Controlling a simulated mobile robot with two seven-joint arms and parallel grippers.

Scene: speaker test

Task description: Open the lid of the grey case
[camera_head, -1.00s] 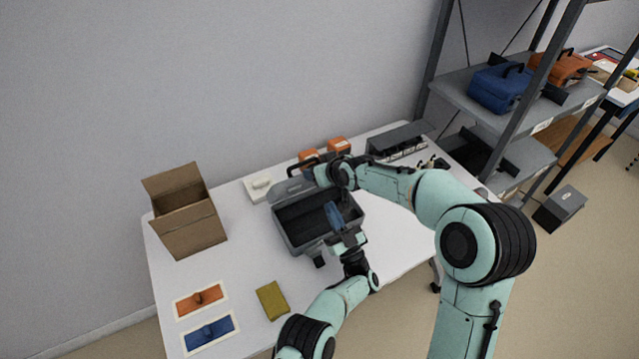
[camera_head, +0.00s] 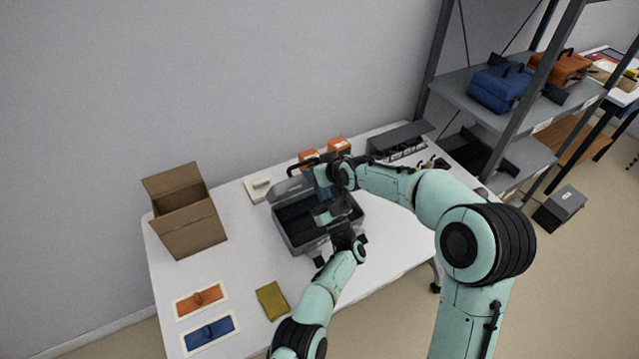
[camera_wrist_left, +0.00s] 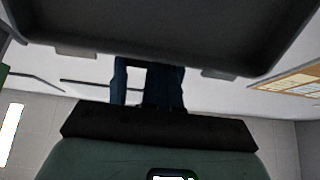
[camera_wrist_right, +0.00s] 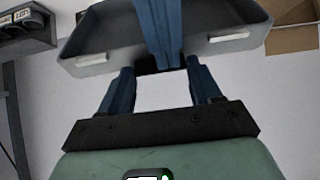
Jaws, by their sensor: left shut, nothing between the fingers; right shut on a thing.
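The grey case (camera_head: 286,236) stands on the white table with its dark inside showing. Its lid (camera_head: 291,187) is raised at the back and tilted; the left wrist view shows the lid's dark inner side (camera_wrist_left: 150,30). My right gripper (camera_head: 320,175) is at the lid's upper edge.
An open cardboard box (camera_head: 193,235) stands at the left. Orange (camera_head: 200,299) and blue (camera_head: 209,333) pieces and an olive pad (camera_head: 272,300) lie in front. A shelf (camera_head: 470,88) stands right.

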